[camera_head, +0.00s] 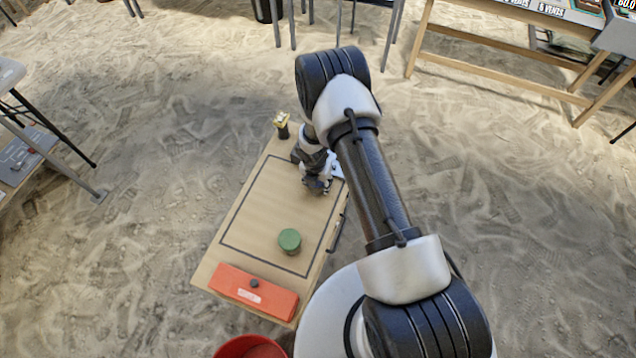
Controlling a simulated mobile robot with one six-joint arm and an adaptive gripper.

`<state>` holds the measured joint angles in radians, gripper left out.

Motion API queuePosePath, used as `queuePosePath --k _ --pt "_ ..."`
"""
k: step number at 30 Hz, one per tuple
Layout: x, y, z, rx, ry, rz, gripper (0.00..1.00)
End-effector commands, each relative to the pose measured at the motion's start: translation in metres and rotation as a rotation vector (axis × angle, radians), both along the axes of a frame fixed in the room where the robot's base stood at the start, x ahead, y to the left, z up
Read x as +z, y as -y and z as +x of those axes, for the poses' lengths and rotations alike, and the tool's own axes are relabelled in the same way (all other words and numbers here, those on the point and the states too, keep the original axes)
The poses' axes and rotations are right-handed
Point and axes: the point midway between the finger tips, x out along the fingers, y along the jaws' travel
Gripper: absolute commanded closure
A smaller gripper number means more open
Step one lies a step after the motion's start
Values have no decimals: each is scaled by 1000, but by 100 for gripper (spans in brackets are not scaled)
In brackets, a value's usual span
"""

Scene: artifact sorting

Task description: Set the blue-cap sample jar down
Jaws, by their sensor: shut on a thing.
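My gripper (318,188) is over the far right part of the wooden table (208,268), low and close to its top. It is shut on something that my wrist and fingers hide. No blue cap can be made out; the blue-cap sample jar is most likely the hidden thing in the fingers. I cannot tell whether it touches the table.
A green round-lidded jar (290,240) stands inside the dark outline, nearer me. An orange tray (280,299) with a small dark item lies at the near edge. A yellow-and-black object (282,127) stands at the far corner. A red bucket (232,347) is below. The outline's left part is clear.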

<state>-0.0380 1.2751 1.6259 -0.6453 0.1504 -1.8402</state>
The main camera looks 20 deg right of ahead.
Motion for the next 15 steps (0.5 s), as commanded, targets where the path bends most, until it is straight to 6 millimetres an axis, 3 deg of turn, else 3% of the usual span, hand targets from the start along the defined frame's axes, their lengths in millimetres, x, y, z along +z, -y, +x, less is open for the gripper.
queuePosePath --k 6,7,15 --pt "-4 0 0 0 -1 -1 87" --pt "-3 0 0 0 -1 0 54" --pt "-3 0 0 0 -1 0 36"
